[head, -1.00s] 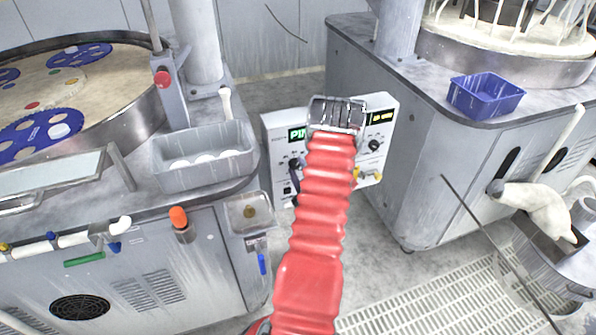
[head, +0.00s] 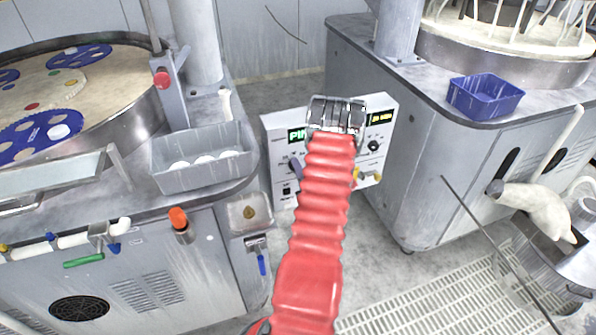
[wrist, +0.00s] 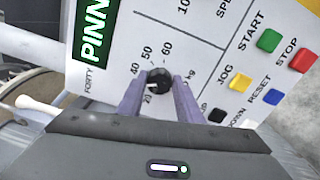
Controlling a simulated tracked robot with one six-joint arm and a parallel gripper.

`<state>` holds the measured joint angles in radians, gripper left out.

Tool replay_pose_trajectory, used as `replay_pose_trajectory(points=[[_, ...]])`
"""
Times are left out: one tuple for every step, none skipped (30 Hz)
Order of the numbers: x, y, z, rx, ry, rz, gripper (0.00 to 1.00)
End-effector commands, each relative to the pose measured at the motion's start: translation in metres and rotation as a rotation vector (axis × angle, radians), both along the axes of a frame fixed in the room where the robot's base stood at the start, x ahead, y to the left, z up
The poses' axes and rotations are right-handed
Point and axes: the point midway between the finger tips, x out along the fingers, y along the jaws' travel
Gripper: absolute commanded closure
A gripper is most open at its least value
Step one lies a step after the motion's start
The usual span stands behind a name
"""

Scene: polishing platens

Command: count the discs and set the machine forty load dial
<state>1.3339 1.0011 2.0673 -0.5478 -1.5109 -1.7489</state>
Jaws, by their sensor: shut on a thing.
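The load dial (wrist: 159,79) is a small black knob on a white panel, with marks 40, 50, 60 and kg around it. My gripper (wrist: 158,92) has its two purple-grey fingers shut on the dial, one on each side. I cannot read exactly where the dial points. The panel is part of a white control box (head: 387,108), and FORTY is printed beside its green display. My red-sleeved arm covers the box's middle. White discs (head: 205,160) lie in a grey tray, partly hidden by its front wall. Blue carriers (head: 38,133) with coloured and white discs lie on the left platen (head: 110,90).
START, STOP, JOG and RESET buttons (wrist: 269,40) sit right of the dial. A second black knob (head: 374,146) is on the box's right. A blue bin (head: 486,96) stands on the right machine. A thin dark rod (head: 490,240) crosses the lower right. Floor grating (head: 440,300) is open there.

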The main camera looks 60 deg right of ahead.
Motion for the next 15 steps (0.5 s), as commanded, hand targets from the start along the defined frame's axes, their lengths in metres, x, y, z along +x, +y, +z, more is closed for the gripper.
replay_pose_trajectory(points=[[0.0025, 0.0036, -0.0032, -0.019, 0.03, 0.008, 0.9], [0.0026, 0.0037, -0.0032, -0.036, 0.047, 0.008, 0.9], [0.0026, 0.0037, -0.0032, -0.057, 0.069, 0.008, 0.9], [0.0026, 0.0037, -0.0032, -0.072, 0.084, 0.009, 0.9], [0.0026, 0.0039, -0.0033, -0.087, 0.099, 0.009, 0.9], [0.0027, 0.0039, -0.0034, -0.104, 0.116, 0.009, 0.9], [0.0027, 0.0039, -0.0034, -0.116, 0.129, 0.009, 0.9], [0.0027, 0.0041, -0.0034, -0.127, 0.14, 0.009, 0.9], [0.0028, 0.0041, -0.0034, -0.141, 0.155, 0.01, 0.9], [0.0027, 0.0041, -0.0035, -0.149, 0.163, 0.01, 0.9], [0.0028, 0.0042, -0.0035, -0.157, 0.171, 0.01, 0.9], [0.0028, 0.0043, -0.0037, -0.167, 0.181, 0.01, 0.9], [0.0028, 0.0043, -0.0037, -0.173, 0.187, 0.01, 0.9], [0.0028, 0.0044, -0.0038, -0.178, 0.192, 0.009, 0.9], [0.0028, 0.0044, -0.0039, -0.182, 0.198, 0.01, 0.9]])
